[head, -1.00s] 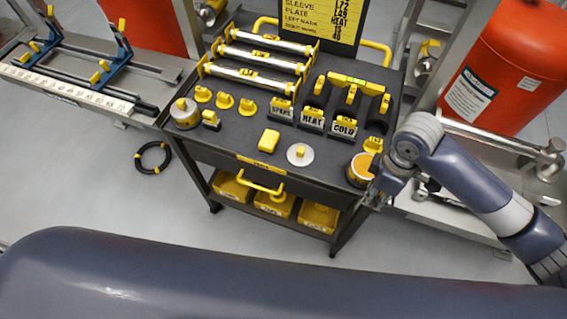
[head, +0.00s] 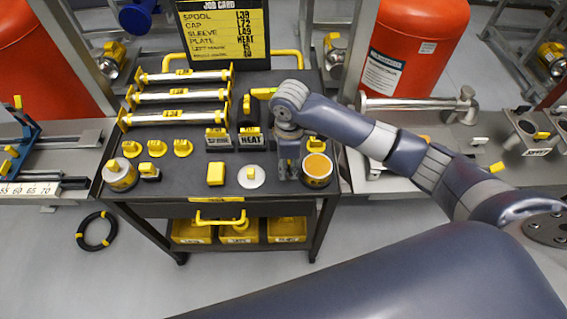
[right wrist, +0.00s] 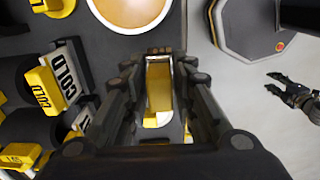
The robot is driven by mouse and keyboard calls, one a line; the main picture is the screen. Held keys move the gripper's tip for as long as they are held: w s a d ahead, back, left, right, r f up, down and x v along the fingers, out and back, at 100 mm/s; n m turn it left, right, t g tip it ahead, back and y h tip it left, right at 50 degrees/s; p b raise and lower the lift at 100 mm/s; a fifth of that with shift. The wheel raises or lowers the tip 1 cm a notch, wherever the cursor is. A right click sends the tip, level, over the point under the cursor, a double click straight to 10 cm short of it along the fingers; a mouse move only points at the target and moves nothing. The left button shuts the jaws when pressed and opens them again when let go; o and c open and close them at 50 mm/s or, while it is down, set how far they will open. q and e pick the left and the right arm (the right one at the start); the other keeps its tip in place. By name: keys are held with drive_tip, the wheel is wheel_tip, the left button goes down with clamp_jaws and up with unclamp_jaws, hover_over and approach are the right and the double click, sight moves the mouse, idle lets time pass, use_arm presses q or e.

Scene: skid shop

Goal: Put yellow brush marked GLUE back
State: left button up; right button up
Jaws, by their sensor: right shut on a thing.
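My right gripper (head: 286,172) points down over the cart top, just left of the round tin with the orange-brown top (head: 317,168). In the right wrist view its fingers (right wrist: 158,112) are shut on a yellow piece with pale edges, which I take for the yellow brush (right wrist: 158,88). Its GLUE marking does not show, and its lower end is hard to make out. The tin (right wrist: 130,8) is just beyond the fingers there. My left gripper (right wrist: 273,83) shows small at the right of that view, over the floor, fingers apart and empty.
The black cart (head: 150,210) carries yellow-ended rollers (head: 180,94), HEAT (head: 251,138) and COLD (right wrist: 62,75) holders, a yellow block (head: 215,174) and a pale disc (head: 251,177). The job card (head: 222,35) stands behind. My forearm hides the cart's back right.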

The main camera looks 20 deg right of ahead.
drive_tip(key=shift+w+a+f, duration=0.1)
drive_tip(key=shift+w+a, duration=0.1)
drive_tip(key=shift+w, duration=1.2)
wheel_tip(320, 180, down, 3)
drive_tip(key=shift+s+f+p, duration=0.1)
drive_tip(key=shift+f+p, duration=0.1)
drive_tip(key=shift+p, duration=0.5)
drive_tip(key=shift+f, duration=0.1)
drive_tip(key=shift+f, duration=0.1)
drive_tip(key=o, duration=1)
drive_tip(key=shift+o, duration=0.2)
wheel_tip(320, 180, up, 12)
drive_tip(key=b, duration=0.1)
